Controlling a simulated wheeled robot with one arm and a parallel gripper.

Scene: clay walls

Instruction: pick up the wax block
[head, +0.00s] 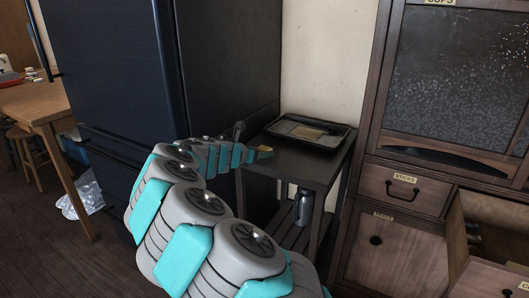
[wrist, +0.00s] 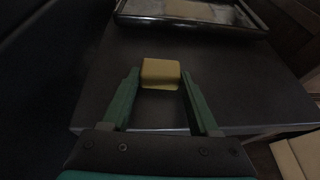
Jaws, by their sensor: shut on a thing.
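The wax block (wrist: 161,73) is a small yellow block. In the wrist view it sits between the tips of my gripper (wrist: 160,82), with a green finger on each side. My gripper is shut on it, over the dark side table (wrist: 240,85). I cannot tell whether the block touches the tabletop.
A black tray (head: 341,138) with flat, pale things in it lies at the back of the table. A dark bottle (head: 304,205) stands below. A dark fridge (head: 235,60) is close on the left. A drawer (head: 495,285) stands open at right.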

